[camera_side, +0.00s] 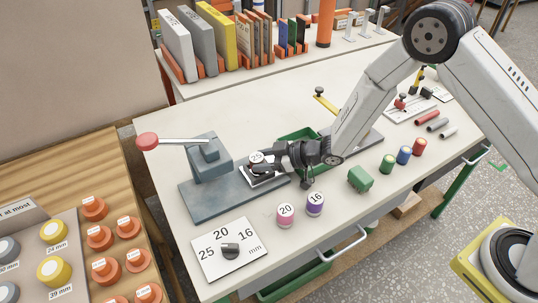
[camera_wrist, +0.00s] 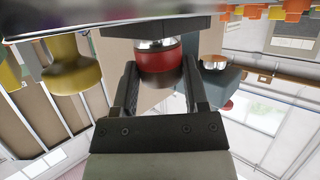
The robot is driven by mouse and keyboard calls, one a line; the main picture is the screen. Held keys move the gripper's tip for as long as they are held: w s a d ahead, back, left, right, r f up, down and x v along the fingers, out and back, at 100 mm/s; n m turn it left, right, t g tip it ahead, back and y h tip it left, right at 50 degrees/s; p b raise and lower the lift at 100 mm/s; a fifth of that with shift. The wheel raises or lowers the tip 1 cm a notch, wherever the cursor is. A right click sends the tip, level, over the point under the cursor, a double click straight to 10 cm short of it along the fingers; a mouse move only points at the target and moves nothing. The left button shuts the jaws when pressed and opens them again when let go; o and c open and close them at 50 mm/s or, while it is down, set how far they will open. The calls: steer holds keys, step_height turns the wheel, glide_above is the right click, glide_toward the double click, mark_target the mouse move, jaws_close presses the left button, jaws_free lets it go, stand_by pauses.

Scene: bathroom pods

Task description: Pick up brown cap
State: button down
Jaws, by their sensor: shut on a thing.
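In the side view, my gripper (camera_side: 272,165) is low over the grey base plate of a lever press, beside a small round piece (camera_side: 256,157) with a white top marked with a number. In the wrist view, my gripper (camera_wrist: 159,75) has its fingers on either side of a round piece (camera_wrist: 160,58) with a silver ring, a red band and a brownish end. It is shut on this piece. I cannot tell for sure that it is the brown cap, as the fingers hide its sides in the side view.
The press (camera_side: 209,158) with its red-knobbed lever stands close left of my gripper. A pink pod (camera_side: 285,215) and a purple pod (camera_side: 316,203) stand in front. A green tray (camera_side: 297,137) lies behind. A number card (camera_side: 228,250) with a dark knob lies front left.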

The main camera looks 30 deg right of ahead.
steer(key=shift+r, duration=0.15)
steer(key=shift+r, duration=0.7)
steer(key=s+d+r, duration=0.4)
steer(key=s+r, duration=0.7)
steer(key=s, duration=0.2)
steer(key=shift+s+d+r, duration=0.15)
